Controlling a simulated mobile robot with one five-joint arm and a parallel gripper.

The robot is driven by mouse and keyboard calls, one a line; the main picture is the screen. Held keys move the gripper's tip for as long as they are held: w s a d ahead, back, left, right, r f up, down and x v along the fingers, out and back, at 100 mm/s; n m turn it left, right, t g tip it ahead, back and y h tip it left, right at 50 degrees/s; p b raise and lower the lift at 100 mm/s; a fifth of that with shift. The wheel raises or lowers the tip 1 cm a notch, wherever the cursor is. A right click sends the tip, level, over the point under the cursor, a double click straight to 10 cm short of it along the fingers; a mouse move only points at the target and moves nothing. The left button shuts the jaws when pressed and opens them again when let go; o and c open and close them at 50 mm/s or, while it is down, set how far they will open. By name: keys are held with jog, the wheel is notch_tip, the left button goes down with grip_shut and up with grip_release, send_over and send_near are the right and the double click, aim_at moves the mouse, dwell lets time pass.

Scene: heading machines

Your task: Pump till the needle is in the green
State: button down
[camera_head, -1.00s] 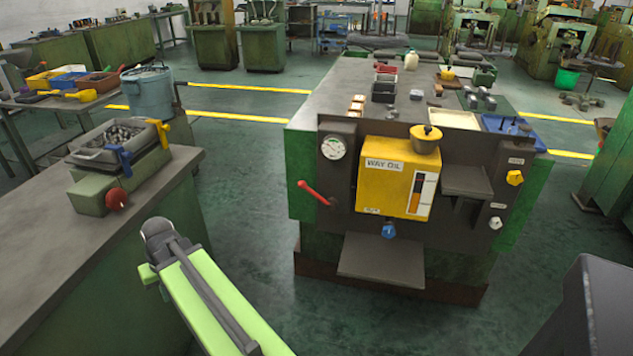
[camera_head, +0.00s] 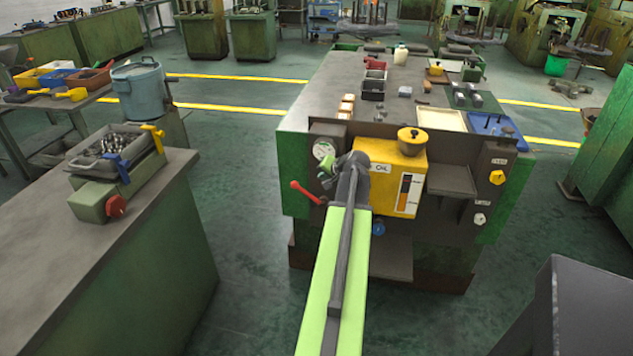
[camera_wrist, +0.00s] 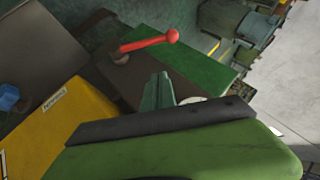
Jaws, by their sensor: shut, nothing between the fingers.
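The red pump lever (camera_head: 306,193) sticks out up and to the left from the front panel of the green machine, left of the yellow oil box (camera_head: 405,187). The round white gauge (camera_head: 324,149) is above the lever; its needle is too small to read. My gripper (camera_head: 326,178) is shut and empty in front of the panel, just below the gauge and to the right of the lever's ball end. In the wrist view the lever (camera_wrist: 150,42) lies beyond the gripper tips (camera_wrist: 158,90), apart from them. The gauge (camera_wrist: 192,100) is mostly hidden there.
A blue knob (camera_head: 378,228) is under the oil box, partly hidden by my arm. A yellow knob (camera_head: 497,177) and a white knob (camera_head: 480,219) are on the right of the panel. A grey-topped bench (camera_head: 160,210) stands at left, with open floor between.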

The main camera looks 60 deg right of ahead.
aim_at(302, 189)
jog(key=b+x, duration=0.6)
jog(key=x, duration=0.4)
jog(key=shift+s+a+f, duration=0.1)
jog(key=shift+a, duration=0.05)
jog(key=shift+w+a+f+b, duration=0.85)
jog(key=shift+a+f+b, duration=0.05)
jog(key=shift+f+b, duration=0.2)
jog(key=shift+w+a+f+b, duration=0.3)
jog(key=shift+w+f+b, duration=0.25)
jog(key=shift+f+b, duration=0.25)
jog(key=shift+a+r, duration=0.1)
jog(key=shift+r, duration=0.15)
jog(key=shift+r, duration=0.1)
